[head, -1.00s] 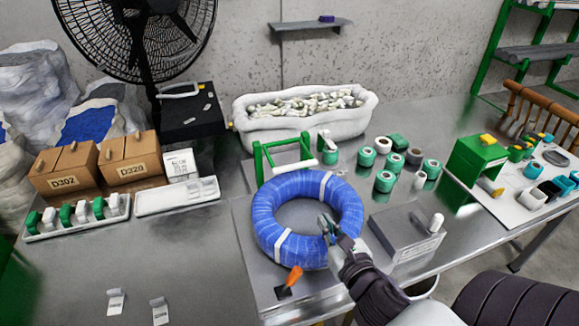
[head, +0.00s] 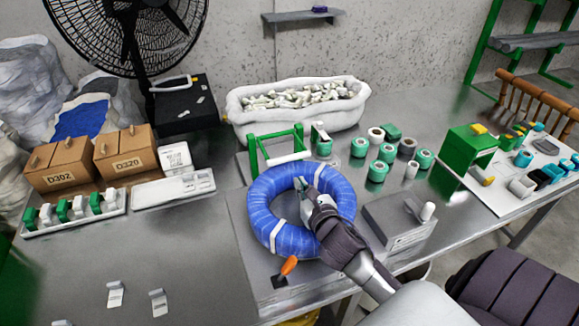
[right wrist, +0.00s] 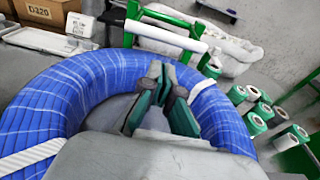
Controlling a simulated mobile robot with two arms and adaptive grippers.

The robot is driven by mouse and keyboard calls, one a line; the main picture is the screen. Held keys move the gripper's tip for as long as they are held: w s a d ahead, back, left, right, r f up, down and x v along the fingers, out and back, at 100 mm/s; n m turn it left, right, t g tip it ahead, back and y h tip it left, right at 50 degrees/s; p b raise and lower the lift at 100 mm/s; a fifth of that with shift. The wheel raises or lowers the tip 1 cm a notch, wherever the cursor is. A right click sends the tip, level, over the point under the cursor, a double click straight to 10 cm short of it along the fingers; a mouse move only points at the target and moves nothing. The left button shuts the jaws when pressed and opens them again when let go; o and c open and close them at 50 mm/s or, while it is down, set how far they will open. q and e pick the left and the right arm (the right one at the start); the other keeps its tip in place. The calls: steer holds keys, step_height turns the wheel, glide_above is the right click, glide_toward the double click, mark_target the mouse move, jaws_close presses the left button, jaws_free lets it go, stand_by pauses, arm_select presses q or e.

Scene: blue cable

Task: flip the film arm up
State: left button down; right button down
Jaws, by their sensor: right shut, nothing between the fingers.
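A coil of blue cable (head: 264,205) with white bands lies on the metal plate of the table; it also shows in the right wrist view (right wrist: 75,95). Just behind it stands a green frame (head: 299,134) with a white roller (head: 288,159), which looks like the film arm. The roller lies low, close to the coil's far rim; it shows in the right wrist view too (right wrist: 165,34). My right gripper (head: 301,187) is shut and empty above the coil's opening, near its far inner side, apart from the roller. My left gripper is out of view.
An orange-handled lever (head: 289,265) stands in front of the coil. A grey box (head: 398,220) is to its right. Several green and white rolls (head: 377,171) stand behind right, and a white tub (head: 300,122) stands behind the frame. The table's left front is mostly clear.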

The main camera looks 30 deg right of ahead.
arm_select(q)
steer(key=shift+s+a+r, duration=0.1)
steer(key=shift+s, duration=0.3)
arm_select(e)
steer(key=x, duration=0.8)
steer(key=shift+w, duration=0.2)
steer(key=shift+d, duration=0.1)
